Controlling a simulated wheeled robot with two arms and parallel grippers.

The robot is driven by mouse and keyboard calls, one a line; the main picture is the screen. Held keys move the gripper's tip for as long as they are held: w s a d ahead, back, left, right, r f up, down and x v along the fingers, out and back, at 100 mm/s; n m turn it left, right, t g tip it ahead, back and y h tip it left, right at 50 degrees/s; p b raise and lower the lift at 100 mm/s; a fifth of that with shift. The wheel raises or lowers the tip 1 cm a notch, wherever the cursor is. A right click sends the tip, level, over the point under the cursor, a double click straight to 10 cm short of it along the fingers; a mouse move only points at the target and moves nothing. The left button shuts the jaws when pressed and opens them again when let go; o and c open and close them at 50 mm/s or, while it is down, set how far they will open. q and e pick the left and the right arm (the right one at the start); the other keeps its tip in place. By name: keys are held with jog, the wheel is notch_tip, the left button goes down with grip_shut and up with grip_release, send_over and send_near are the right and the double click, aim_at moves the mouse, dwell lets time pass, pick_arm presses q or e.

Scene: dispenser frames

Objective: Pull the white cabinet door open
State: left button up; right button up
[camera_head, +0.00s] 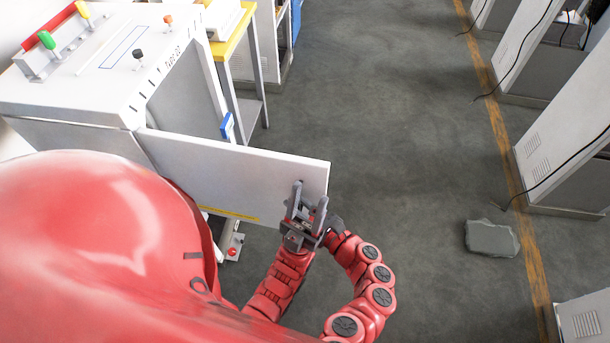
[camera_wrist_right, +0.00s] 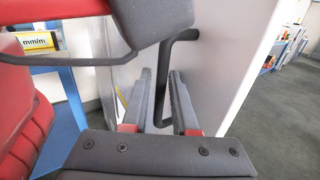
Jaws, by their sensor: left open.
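The white cabinet door (camera_head: 235,175) stands swung out from the white cabinet (camera_head: 75,95), leaving its front partly open. In the right wrist view the door panel (camera_wrist_right: 222,60) fills the middle right, with a dark bent handle (camera_wrist_right: 165,62) on it. My left gripper (camera_head: 308,200) is open in front of the door near its free edge. My right gripper (camera_wrist_right: 160,75) has its two fingers apart, with the handle showing in the gap; I cannot tell whether they touch it. In the head view it is mostly hidden beside the left gripper.
A yellow-edged table (camera_head: 232,45) stands behind the cabinet. Grey floor (camera_head: 400,130) lies open to the right of the door. A grey block (camera_head: 491,238) lies on the floor at right, near white cabinets (camera_head: 560,150) with loose black cables.

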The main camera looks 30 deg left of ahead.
jog(key=shift+d, duration=0.15)
jog(key=b+v, duration=0.3)
jog(key=v, duration=1.4)
jog(key=shift+s, duration=0.2)
